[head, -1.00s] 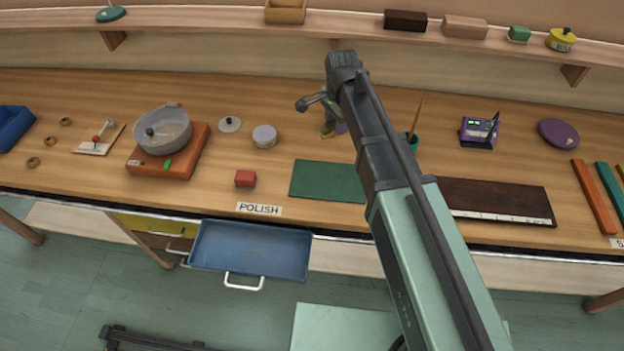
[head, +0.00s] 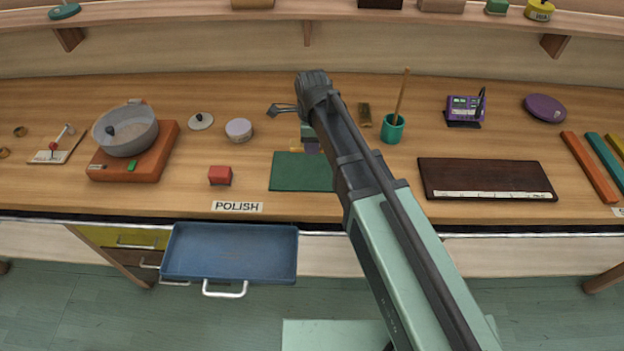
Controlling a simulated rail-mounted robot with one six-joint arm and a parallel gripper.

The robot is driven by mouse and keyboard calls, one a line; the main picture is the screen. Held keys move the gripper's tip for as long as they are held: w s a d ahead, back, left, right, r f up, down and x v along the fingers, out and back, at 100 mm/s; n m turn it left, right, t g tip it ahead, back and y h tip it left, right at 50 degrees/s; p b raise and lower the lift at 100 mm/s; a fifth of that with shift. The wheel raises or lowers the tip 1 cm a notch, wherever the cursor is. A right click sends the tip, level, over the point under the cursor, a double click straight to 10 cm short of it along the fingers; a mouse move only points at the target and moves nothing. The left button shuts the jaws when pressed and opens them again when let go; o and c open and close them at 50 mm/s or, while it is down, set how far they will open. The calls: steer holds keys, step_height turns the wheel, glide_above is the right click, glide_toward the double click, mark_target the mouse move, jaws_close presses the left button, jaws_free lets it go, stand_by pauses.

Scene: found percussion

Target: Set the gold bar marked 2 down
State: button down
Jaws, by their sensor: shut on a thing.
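My gripper (head: 309,144) hangs over the back edge of the dark green mat (head: 298,176), with my arm reaching in from the lower right. It is shut on the gold bar (head: 295,150), of which only a small yellow end shows left of the fingers. The rest of the bar is hidden by my wrist and fingers. I cannot read its mark, nor tell whether it touches the mat. Another dull gold-brown bar (head: 365,115) lies on the bench behind and right of my gripper.
A red block (head: 220,175) and the POLISH label (head: 237,206) are left of and in front of the mat. A green cup (head: 392,130) with a stick stands right of my arm. A dark wooden board (head: 485,178) lies farther right. A blue drawer (head: 232,250) is open below.

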mark_target(312, 170)
step_height(312, 170, down, 10)
steer(key=b, duration=0.7)
steer(key=shift+r, duration=0.45)
steer(key=shift+f, duration=0.15)
steer(key=c, duration=0.6)
jaws_free()
step_height(312, 170, up, 13)
steer(key=p, duration=1.2)
steer(key=shift+f+p, duration=0.2)
steer(key=shift+p, duration=0.1)
steer(key=shift+f, duration=0.1)
